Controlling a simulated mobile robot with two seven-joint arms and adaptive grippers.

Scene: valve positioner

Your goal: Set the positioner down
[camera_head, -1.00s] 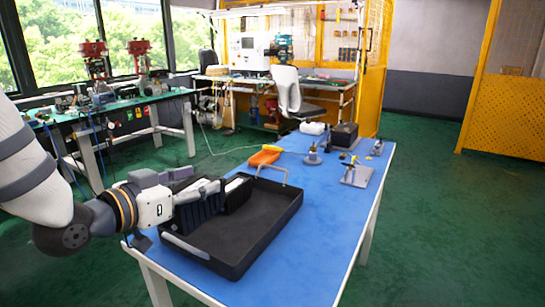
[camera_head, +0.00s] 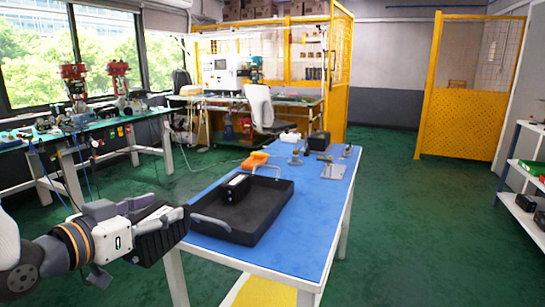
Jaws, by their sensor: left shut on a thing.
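My left gripper (camera_head: 165,212) is at the lower left of the head view, shut on a black ribbed box, which looks like the positioner (camera_head: 152,243). The gripper's fingers cover part of the box. The box is in the air beside the left edge of the blue-topped table (camera_head: 310,235), outside the tray. A black tray (camera_head: 262,225) with grey handles lies on the table, to the right of the gripper. Another black box (camera_head: 236,187) stands in the tray near its far left side. My right gripper is not in view.
Toward the table's far end are an orange bin (camera_head: 256,159), a dark box (camera_head: 319,141), a grey plate (camera_head: 332,171) and small fittings. The table's right side is bare. A green workbench (camera_head: 85,135) stands at the left, shelves (camera_head: 527,170) at the right.

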